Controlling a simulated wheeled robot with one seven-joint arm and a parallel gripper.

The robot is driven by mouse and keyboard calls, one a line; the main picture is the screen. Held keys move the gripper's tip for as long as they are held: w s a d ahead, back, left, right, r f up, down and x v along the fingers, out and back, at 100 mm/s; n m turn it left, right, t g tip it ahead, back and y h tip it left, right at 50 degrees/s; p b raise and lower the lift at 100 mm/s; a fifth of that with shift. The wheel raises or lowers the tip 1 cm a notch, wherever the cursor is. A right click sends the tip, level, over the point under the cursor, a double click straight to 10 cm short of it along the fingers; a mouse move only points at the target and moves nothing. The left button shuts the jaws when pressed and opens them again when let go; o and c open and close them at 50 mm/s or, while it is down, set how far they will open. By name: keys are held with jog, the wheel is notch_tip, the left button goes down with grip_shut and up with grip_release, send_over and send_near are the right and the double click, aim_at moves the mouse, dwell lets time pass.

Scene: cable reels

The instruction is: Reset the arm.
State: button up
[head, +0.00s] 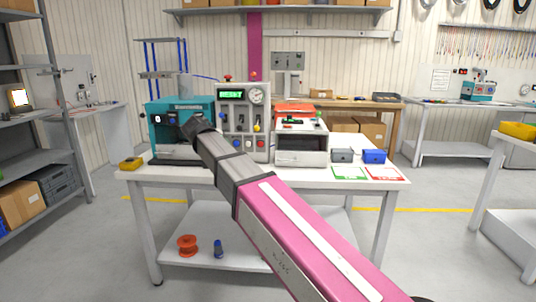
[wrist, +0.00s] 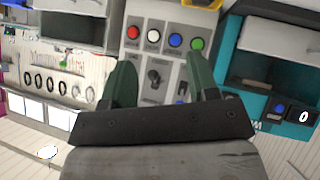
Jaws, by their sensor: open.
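My arm reaches from the lower right of the head view, with a pink link and grey wrist, over the front table. My gripper (wrist: 162,78) shows in the wrist view with two green fingers apart and nothing between them. In the head view its dark end (head: 193,126) is in front of the teal machine (head: 167,112), left of the grey control panel (head: 232,145). In the wrist view the panel (wrist: 143,62), with red, white, blue and green buttons, is behind the fingers. I cannot tell whether the fingers touch it.
The white table (head: 210,176) also holds a white machine (head: 301,152), a grey box (head: 343,155), a blue box (head: 374,156) and a yellow item (head: 131,164). An orange reel (head: 187,245) and a blue item (head: 218,249) are on its lower shelf. Shelving stands left.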

jog(key=s+d+f+g, duration=0.2)
jog(key=d+f+g, duration=0.1)
jog(key=d+f, duration=0.85)
jog(key=s+d+f+g, duration=0.2)
jog(key=d+f, duration=0.8)
jog(key=f, duration=0.2)
jog(key=s+d+f+g+y, duration=0.4)
jog(key=s+d+f, duration=1.1)
jog(key=d+f, duration=0.1)
jog(key=shift+s+d+f+g, duration=0.2)
jog(key=shift+f+g, duration=0.1)
jog(key=shift+f, duration=0.35)
